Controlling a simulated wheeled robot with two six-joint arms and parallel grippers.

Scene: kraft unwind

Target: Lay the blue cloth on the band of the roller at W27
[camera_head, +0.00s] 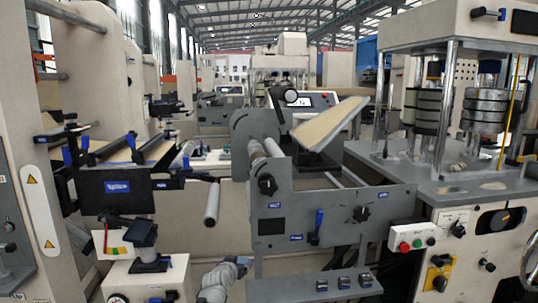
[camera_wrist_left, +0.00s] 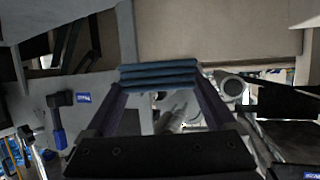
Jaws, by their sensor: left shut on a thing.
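The blue cloth (camera_wrist_left: 158,76) is a folded, ridged bundle in the left wrist view. My left gripper (camera_wrist_left: 160,92) is shut on it, with a dark finger at each side. Several rollers show in the head view: a pale one (camera_head: 212,203) sticks out at the middle left, and another (camera_head: 273,148) sits on the grey machine frame. No W27 label is readable, so I cannot tell which roller it is. My right gripper is not in view.
The grey side plate (camera_head: 335,208) with a black knob and blue-handled lever stands in the middle. A control box (camera_head: 411,237) with red and green buttons is at its right. A dark blue-labelled bracket (camera_head: 118,190) is at left. A press with metal columns (camera_head: 445,100) stands at right.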

